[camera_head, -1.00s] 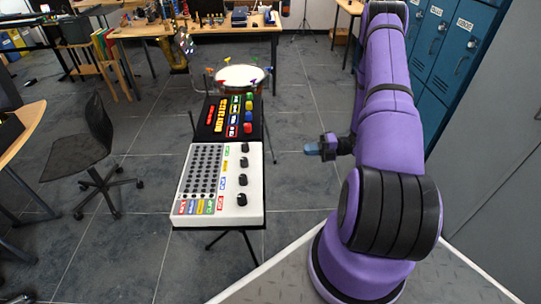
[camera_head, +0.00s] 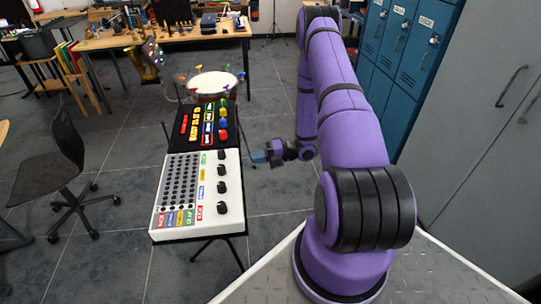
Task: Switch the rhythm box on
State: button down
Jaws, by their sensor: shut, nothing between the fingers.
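The rhythm box could be either of two devices on one stand; I cannot tell which. The near one is a white box (camera_head: 229,222) with a grid of dark buttons, several black knobs and coloured labels. Behind it is a black box (camera_head: 184,137) with red, yellow, green and blue controls. My gripper (camera_head: 259,156) is shut and empty, just right of the white box's far right part, apart from it in the picture. Its height over the box is hard to tell.
A drum (camera_head: 213,84) stands behind the boxes. A dark chair (camera_head: 50,160) is at the left, a wooden table (camera_head: 110,41) at the back. Blue lockers (camera_head: 405,45) and a grey cabinet (camera_head: 480,150) line the right. Floor between the chair and stand is clear.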

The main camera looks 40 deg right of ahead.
jog(key=shift+x, duration=1.55)
jog(key=shift+w+a, duration=0.1)
jog(key=shift+a, duration=0.15)
jog(key=s+d+f, duration=0.2)
jog(key=s+d, duration=0.5)
jog(key=d, duration=0.4)
jog(key=shift+s+d, duration=0.4)
